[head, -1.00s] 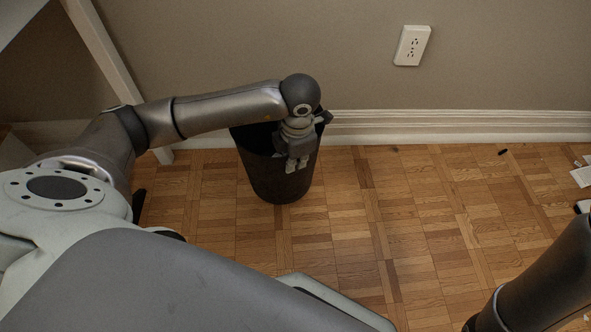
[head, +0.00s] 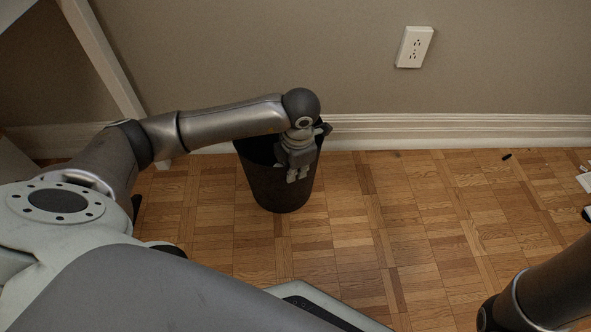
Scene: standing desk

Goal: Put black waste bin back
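The black waste bin (head: 277,192) stands upright on the parquet floor, close to the baseboard. My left arm reaches in from the left over the bin's top. My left gripper (head: 297,174) points down at the bin's right front side, with its fingers by the rim and wall. Whether the fingers are closed on the rim cannot be made out. The arm hides much of the bin's opening. Of my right arm only a link shows at the lower right; its gripper is out of view.
A white desk leg (head: 103,57) stands at the upper left, left of the bin. The wall with a white baseboard (head: 450,132) and an outlet (head: 413,47) runs behind. Small white items (head: 585,181) and a small dark piece (head: 507,157) lie at right. The middle floor is clear.

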